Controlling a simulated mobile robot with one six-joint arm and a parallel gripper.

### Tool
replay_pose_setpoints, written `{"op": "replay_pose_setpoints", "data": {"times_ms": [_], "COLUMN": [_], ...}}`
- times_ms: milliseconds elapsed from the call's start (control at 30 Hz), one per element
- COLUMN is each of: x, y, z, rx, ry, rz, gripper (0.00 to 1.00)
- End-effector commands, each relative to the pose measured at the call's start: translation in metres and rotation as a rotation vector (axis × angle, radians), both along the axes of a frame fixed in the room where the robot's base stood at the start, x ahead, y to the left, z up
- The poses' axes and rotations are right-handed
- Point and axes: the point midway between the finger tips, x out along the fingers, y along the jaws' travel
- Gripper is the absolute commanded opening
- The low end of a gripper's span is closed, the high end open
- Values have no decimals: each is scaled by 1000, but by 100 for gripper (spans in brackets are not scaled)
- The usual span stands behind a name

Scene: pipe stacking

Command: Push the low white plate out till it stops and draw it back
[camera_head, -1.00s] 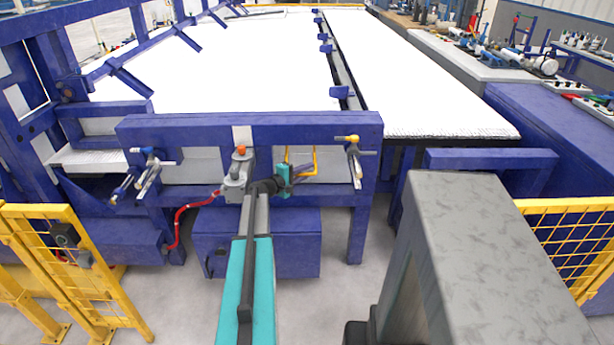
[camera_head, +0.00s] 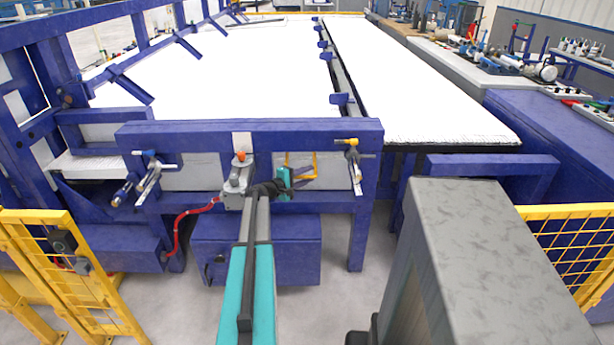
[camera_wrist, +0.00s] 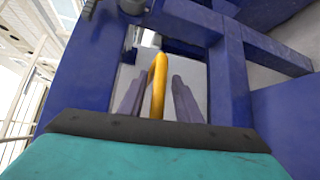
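The low white plate (camera_head: 332,178) stands in the blue frame below its thick top beam, partly hidden by my arm. A yellow handle (camera_head: 301,165) sticks out in front of it. In the wrist view, the handle (camera_wrist: 158,82) runs between my two grey fingers, with the pale plate (camera_wrist: 196,72) behind. My gripper (camera_head: 288,178) is at the handle, just in front of the plate. In the wrist view, my gripper (camera_wrist: 157,88) looks open, with a gap on each side of the handle. Contact with the handle cannot be made out.
The blue top beam (camera_head: 270,137) crosses just above the handle. Metal clamps stand at the left (camera_head: 150,175) and right (camera_head: 354,165) of the plate. A red hose (camera_head: 190,215) hangs left of my arm. A blue box (camera_head: 255,250) is below. Yellow fencing (camera_head: 45,260) stands at left.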

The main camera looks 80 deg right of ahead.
Motion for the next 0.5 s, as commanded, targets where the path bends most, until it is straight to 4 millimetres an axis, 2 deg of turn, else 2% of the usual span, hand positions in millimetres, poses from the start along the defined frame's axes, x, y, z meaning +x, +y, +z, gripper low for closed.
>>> {"op": "replay_pose_setpoints", "data": {"times_ms": [267,500], "x": [0,0], "y": [0,0], "z": [5,24], "rx": [-2,-4], "ry": [1,0], "rz": [-1,-1], "gripper": [31,31]}}
